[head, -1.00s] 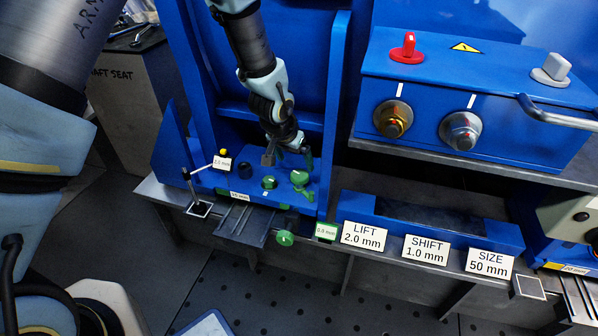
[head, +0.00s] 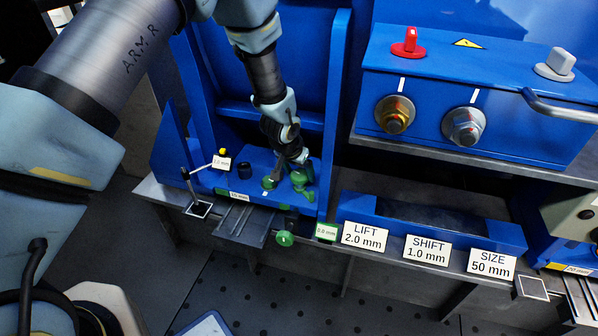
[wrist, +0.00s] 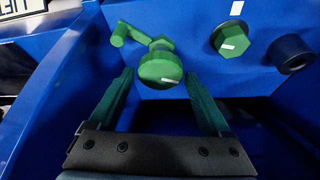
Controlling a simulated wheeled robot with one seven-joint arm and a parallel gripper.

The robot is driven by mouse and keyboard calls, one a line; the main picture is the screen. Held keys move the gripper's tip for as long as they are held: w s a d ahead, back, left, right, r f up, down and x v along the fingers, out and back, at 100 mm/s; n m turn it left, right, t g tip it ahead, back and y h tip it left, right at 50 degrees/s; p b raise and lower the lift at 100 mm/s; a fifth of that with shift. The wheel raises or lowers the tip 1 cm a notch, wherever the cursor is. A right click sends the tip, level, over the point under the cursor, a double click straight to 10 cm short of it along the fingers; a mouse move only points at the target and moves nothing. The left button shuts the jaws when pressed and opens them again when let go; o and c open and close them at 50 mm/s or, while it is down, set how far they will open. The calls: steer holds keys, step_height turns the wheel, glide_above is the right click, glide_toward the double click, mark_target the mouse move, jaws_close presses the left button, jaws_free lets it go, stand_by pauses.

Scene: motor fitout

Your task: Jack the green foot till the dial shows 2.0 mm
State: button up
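A green foot with a round, white-marked head (wrist: 160,68) stands on the blue base in the wrist view; it also shows in the head view (head: 298,178). A green lever (wrist: 125,33) sits beside it. My gripper (wrist: 158,77) is open, with one dark green finger on each side of the round head. I cannot tell whether they touch it. In the head view my gripper (head: 291,168) partly covers this area. A dial indicator with a yellow top (head: 222,152) stands at the left; the digits on its small label are too blurred to read surely.
A green hex head (wrist: 230,38) and a dark cylinder (wrist: 290,53) stand close by. A green knob (head: 284,239) is at the front, beside a green-edged 0.0 mm label (head: 326,231). A LIFT 2.0 mm card (head: 364,234) stands right. Blue walls flank the base.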

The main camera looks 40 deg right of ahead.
steer(key=c, duration=1.1)
steer(key=shift+o, duration=0.2)
steer(key=shift+w+r+m+p, duration=0.1)
steer(key=shift+m+p, duration=0.35)
steer(key=shift+m, duration=0.05)
steer(key=shift+m+g, duration=0.3)
steer(key=o, duration=1.4)
steer(key=v, duration=0.5)
steer(key=p+v, duration=0.1)
steer(key=v, duration=0.4)
steer(key=shift+a+r, duration=0.2)
steer(key=shift+a, duration=0.15)
